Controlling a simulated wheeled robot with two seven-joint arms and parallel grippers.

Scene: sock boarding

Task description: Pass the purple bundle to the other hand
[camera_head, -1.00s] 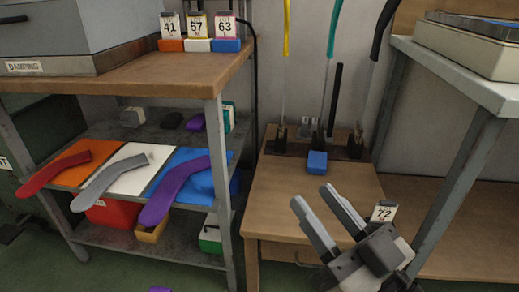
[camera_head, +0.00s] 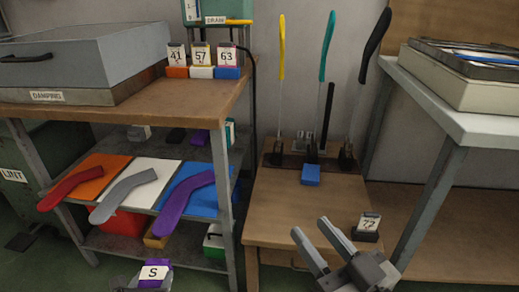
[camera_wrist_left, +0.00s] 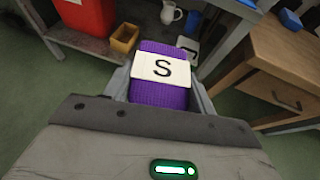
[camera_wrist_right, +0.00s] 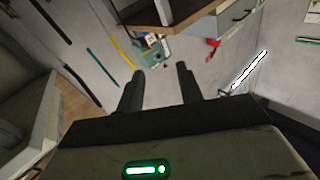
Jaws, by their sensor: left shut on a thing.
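The purple bundle (camera_head: 156,276) has a white band marked S and shows at the bottom edge of the head view. It also fills the middle of the left wrist view (camera_wrist_left: 160,92). My left gripper (camera_head: 150,284) is shut on the bundle, its fingers on either side of it; only a little of this gripper shows in the head view. My right gripper (camera_head: 319,240) is open and empty at the lower right, over the front of the wooden bench. Its two fingers stand apart with nothing between them in the right wrist view (camera_wrist_right: 158,85).
A shelf unit at left holds red, grey and purple sock shapes (camera_head: 185,205) on coloured mats. A low wooden bench (camera_head: 285,205) carries upright tools, a blue block (camera_head: 311,174) and a 72 card (camera_head: 368,224). A white-topped table (camera_head: 480,128) stands at right.

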